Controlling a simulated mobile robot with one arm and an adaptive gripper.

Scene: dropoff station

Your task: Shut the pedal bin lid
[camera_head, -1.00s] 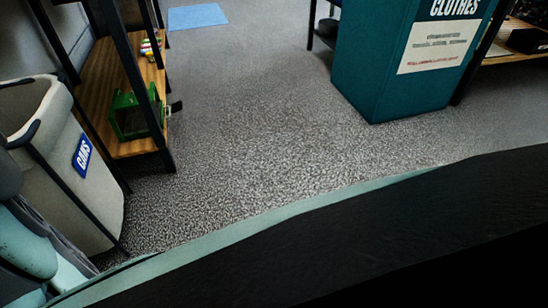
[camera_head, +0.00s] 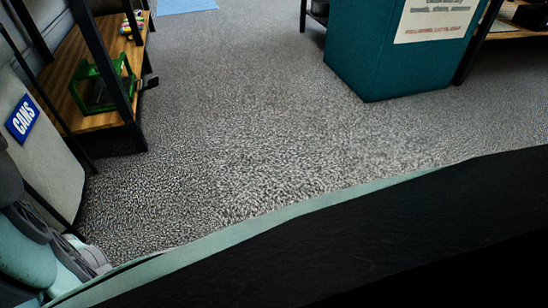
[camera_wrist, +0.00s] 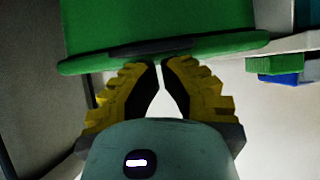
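No pedal bin or lid can be clearly made out in the head view. In the wrist view my gripper (camera_wrist: 161,64) has its two yellow fingers drawn together, with only a thin gap at the tips and nothing visible between them. A green panel (camera_wrist: 160,25) with a dark strip along its edge lies just beyond the fingertips; I cannot tell whether it is the bin's lid or whether the fingers touch it. My gripper does not show clearly in the head view.
A pale bin labelled CANS (camera_head: 52,150) stands at left beside a wooden shelf (camera_head: 62,75) holding a green frame-like object (camera_head: 98,85). A teal bin (camera_head: 370,65) stands at upper right. Grey carpet (camera_head: 230,120) between them is clear. A blue mat (camera_head: 187,5) lies at the back.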

